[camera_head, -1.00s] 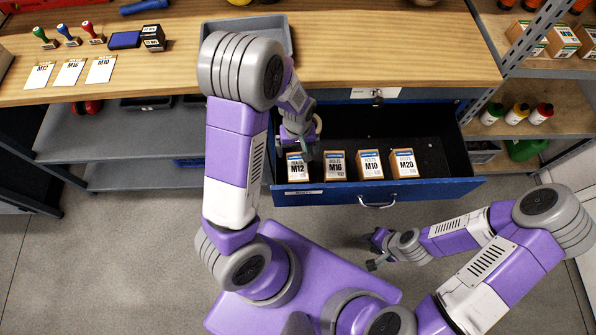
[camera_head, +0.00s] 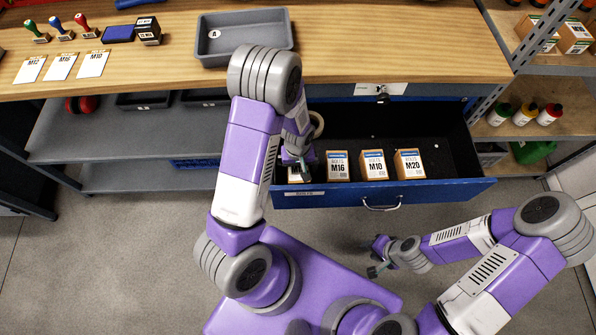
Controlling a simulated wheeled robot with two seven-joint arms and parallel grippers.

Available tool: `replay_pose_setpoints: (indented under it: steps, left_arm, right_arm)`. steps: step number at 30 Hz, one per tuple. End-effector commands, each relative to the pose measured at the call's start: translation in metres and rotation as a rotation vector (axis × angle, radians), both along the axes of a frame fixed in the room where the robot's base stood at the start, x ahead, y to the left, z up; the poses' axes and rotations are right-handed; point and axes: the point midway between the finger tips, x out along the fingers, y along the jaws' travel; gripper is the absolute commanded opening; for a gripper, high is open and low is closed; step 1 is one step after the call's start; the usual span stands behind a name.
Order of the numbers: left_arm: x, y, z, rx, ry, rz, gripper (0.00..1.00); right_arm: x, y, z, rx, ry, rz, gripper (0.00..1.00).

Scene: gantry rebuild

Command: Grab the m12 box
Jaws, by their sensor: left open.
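The M12 box (camera_head: 295,177) stands at the left end of the row in the open blue drawer (camera_head: 440,190). Most of it is hidden behind my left gripper (camera_head: 299,168), and only its lower label edge shows. My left gripper is open and points down over that box. I cannot tell whether its fingers touch the box. The M16 box (camera_head: 338,167), M10 box (camera_head: 373,165) and M20 box (camera_head: 409,164) stand to its right. My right gripper (camera_head: 373,257) is in front of the drawer, low over the floor, away from the boxes.
On the wooden bench (camera_head: 400,40) are a grey tray (camera_head: 215,55), stamps (camera_head: 62,30), an ink pad (camera_head: 118,34) and label cards (camera_head: 62,67). Shelves with bottles (camera_head: 524,113) stand at the right. The drawer's back right is mostly clear.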

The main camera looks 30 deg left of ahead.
Motion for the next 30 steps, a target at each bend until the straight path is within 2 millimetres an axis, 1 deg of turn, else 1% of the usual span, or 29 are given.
replay_pose_setpoints:
  steps: [3, 4, 17, 18, 25, 28, 30]
  left_arm:
    - [0.000, 0.000, 0.001, 0.000, -0.001, 0.000, 1.00]
    - [0.000, 0.000, 0.002, 0.001, -0.001, 0.000, 0.97]
    - [0.000, 0.000, 0.002, 0.000, 0.000, 0.000, 0.31]
    - [0.001, 0.000, 0.002, 0.000, -0.001, 0.000, 0.29]
    - [0.001, 0.000, 0.004, 0.000, -0.001, 0.000, 0.29]
    - [0.001, 0.000, 0.016, 0.000, -0.004, 0.000, 0.29]
    - [0.001, 0.000, 0.028, 0.000, -0.005, 0.000, 0.29]
  right_arm:
    - [0.000, 0.000, 0.001, 0.000, 0.000, 0.000, 0.37]
    - [0.000, 0.000, 0.001, 0.000, 0.000, 0.000, 0.37]
    - [0.000, 0.000, 0.001, 0.000, 0.000, 0.000, 0.37]
    - [0.000, 0.000, 0.001, 0.000, 0.000, 0.000, 0.37]
    - [0.000, 0.000, 0.002, 0.000, 0.000, 0.000, 0.37]
    - [0.000, 0.000, 0.008, 0.000, 0.000, 0.000, 0.37]
    - [0.000, 0.000, 0.013, 0.000, 0.000, 0.000, 0.37]
